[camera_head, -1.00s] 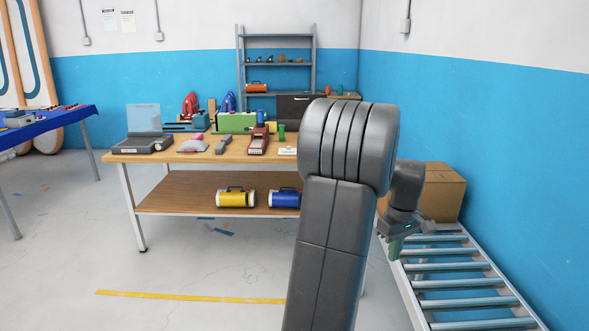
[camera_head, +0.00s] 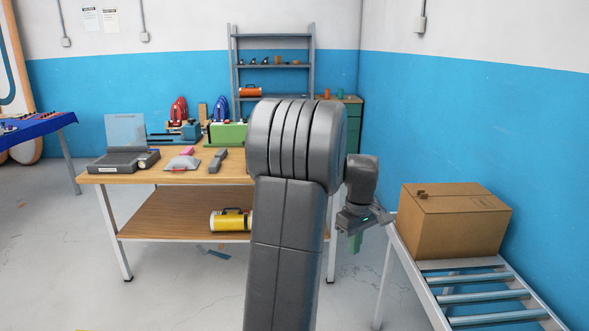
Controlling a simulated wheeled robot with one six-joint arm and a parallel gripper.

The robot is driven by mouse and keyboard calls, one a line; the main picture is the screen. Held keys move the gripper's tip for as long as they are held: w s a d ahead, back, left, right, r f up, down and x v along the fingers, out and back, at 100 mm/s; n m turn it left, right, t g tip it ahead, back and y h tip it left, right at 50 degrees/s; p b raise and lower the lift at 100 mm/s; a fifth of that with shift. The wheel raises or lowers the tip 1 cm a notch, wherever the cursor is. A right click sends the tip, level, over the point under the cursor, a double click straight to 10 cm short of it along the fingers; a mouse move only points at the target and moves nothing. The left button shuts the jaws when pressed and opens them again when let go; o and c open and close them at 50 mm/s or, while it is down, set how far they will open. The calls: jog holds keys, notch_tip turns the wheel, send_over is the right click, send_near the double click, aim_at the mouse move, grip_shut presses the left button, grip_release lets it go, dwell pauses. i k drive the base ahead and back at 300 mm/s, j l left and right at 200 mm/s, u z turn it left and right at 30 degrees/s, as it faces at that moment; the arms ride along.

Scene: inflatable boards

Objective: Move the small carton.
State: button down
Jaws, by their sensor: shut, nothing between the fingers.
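A brown cardboard carton (camera_head: 452,225) sits upright on the near roller conveyor, at the right of the head view. Its top flaps look closed, and a small dark brown item or mark shows on top near its left edge. It is the only carton I can see. My arm crosses the middle of the view and hides part of the workbench.
The roller conveyor (camera_head: 489,313) has bare rollers in front of the carton, by the blue wall. A wooden workbench (camera_head: 110,179) with tools stands left of my arm. A yellow canister (camera_head: 231,219) lies on its lower shelf. Open floor lies at the front left.

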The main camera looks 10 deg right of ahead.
aim_at(448, 236)
jog(key=i+l+z, duration=0.15)
jog(key=i+z, duration=0.25)
jog(key=i, duration=0.15)
jog(key=i+z, duration=0.4)
jog(key=i, duration=0.15)
jog(key=i+j+z, duration=0.2)
jog(key=i+z, duration=0.15)
jog(key=i, duration=0.25)
jog(key=i+l, duration=0.2)
jog(key=i, duration=0.25)
jog(key=i+l, duration=0.2)
jog(key=i, duration=0.3)
jog(key=j+u, duration=0.05)
